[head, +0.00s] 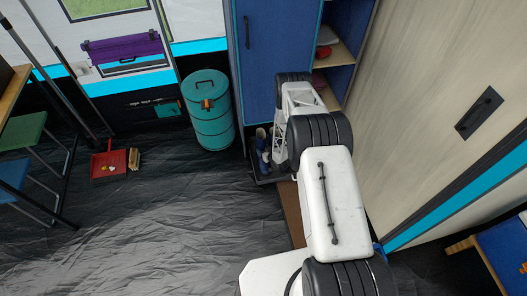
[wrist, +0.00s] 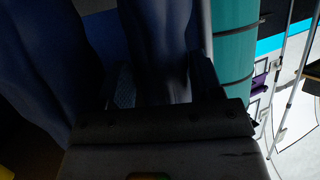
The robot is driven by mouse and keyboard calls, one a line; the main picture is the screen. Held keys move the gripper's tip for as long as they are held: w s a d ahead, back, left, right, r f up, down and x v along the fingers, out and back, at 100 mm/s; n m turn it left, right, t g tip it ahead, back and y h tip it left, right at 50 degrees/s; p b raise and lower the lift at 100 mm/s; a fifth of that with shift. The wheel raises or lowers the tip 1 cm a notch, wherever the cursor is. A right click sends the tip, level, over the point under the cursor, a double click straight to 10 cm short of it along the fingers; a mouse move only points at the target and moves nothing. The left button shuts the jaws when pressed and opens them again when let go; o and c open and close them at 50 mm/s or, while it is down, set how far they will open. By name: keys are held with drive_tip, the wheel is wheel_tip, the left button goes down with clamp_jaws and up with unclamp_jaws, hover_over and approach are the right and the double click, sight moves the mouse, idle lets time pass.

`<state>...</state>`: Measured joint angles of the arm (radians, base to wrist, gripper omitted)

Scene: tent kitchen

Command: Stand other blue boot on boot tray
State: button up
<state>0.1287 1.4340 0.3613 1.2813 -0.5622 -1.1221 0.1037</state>
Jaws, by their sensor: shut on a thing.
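In the wrist view my gripper (wrist: 163,80) is shut on a dark blue boot (wrist: 165,40), with one finger on each side of its shaft. The boot's lower end is out of clear sight in the shadow. Another dark blue shape (wrist: 35,60), likely the other boot, stands to the left of it. In the head view blue boots (head: 262,143) show beside my wrist, at the foot of the blue cabinet. The dark boot tray (head: 265,180) shows only by its front edge under them. My arm hides the fingers and part of the tray there.
A teal stacked canister (head: 208,115) stands close to the left of the boots and shows in the wrist view (wrist: 235,50). The blue cabinet (head: 275,50) with open shelves rises behind. A red dustpan (head: 108,164) and brush lie on the floor further left. The middle floor is clear.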

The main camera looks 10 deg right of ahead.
drive_tip(key=shift+w+f, duration=0.1)
drive_tip(key=shift+f, duration=0.15)
idle(0.3)
drive_tip(key=o, duration=1.2)
drive_tip(key=shift+r, duration=0.1)
drive_tip(key=shift+s+d+r, duration=0.15)
drive_tip(key=shift+s, duration=0.25)
drive_tip(key=v, duration=1.1)
drive_tip(key=shift+s, duration=0.1)
